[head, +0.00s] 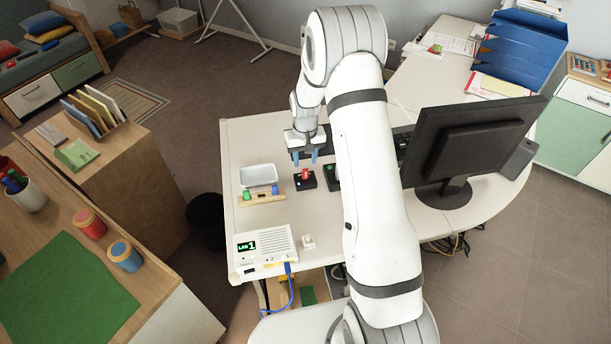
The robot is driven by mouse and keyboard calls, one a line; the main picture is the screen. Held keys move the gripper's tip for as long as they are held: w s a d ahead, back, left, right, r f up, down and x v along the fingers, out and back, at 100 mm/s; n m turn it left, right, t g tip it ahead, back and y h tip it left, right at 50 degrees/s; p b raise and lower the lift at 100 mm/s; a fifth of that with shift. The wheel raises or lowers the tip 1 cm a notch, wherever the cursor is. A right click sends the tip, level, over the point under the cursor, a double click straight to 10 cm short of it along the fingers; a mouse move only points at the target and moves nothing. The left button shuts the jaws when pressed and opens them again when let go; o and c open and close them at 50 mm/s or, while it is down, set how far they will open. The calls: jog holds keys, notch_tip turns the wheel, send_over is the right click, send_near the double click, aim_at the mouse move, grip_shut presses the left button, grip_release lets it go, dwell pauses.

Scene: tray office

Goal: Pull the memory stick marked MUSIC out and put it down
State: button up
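I cannot read the word MUSIC anywhere, so I cannot tell which thing is the memory stick.
A white tray (258,176) lies behind the wooden block. A white box (264,246) with a green display and blue cable (291,285) stands at the desk's front left. A small white item (308,242) is beside it. A monitor (478,140) stands right. My arm hides the desk's middle.

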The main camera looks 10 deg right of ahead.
aim_at(305, 169)
notch_tip(305, 169, down, 7)
jog(key=b, duration=0.4)
jog(key=shift+r, duration=0.2)
jog(key=shift+b, duration=0.4)
dwell(0.7)
grip_shut()
dwell(0.5)
jog(key=shift+r, duration=0.15)
jog(key=shift+r+p, duration=1.4)
jog(key=shift+r, duration=1.5)
